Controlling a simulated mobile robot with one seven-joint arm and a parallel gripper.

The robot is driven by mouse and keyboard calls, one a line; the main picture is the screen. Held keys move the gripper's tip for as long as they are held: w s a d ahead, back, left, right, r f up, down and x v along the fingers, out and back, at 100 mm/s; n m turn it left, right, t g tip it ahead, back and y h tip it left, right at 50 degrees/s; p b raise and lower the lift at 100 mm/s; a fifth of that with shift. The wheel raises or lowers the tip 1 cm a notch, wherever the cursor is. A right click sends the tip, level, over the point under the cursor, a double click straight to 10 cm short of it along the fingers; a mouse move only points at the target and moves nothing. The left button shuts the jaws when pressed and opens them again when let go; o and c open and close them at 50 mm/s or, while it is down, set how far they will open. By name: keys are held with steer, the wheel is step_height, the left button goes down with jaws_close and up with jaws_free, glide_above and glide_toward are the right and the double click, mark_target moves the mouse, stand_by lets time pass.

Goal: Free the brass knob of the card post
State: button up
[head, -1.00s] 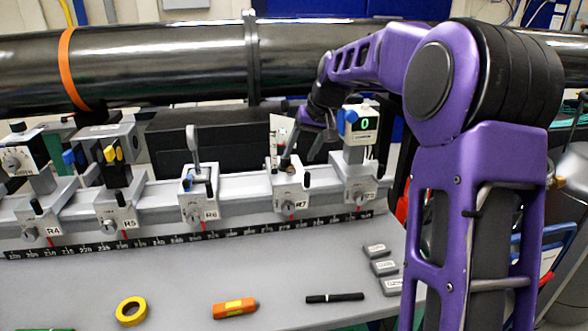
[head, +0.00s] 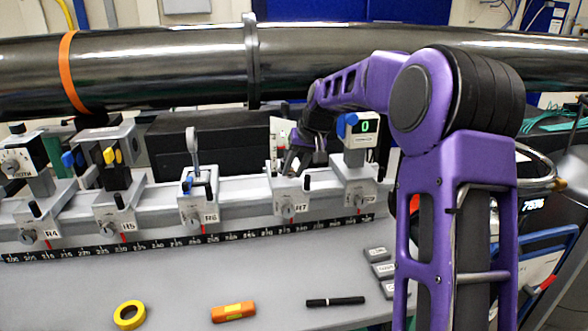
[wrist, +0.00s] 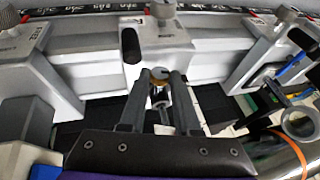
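The card post stands on the carrier marked R7 (head: 292,207), with its white card (head: 280,132) upright behind my gripper (head: 291,168) in the head view. In the wrist view the brass knob (wrist: 160,74) lies between the two fingertips of my gripper (wrist: 161,80). A finger stands on each side of it, with little or no gap. I cannot tell whether the fingers press on the knob. Part of the post (wrist: 158,94) shows between the fingers. In the head view my gripper hides the knob.
A carrier with a green display (head: 364,127) stands close to the right of my gripper, and carrier R6 (head: 199,210) to the left. A black lever (wrist: 130,45) rises near the left finger. The large dark pipe (head: 330,60) runs behind and above.

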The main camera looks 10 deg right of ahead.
jaws_close()
steer(key=shift+a+r+h+p, duration=0.1)
steer(key=shift+a+h+p, duration=0.2)
steer(key=shift+h+p, duration=0.25)
steer(key=shift+n+h, duration=0.3)
steer(key=shift+h, duration=0.65)
steer(key=o, duration=0.8)
jaws_free()
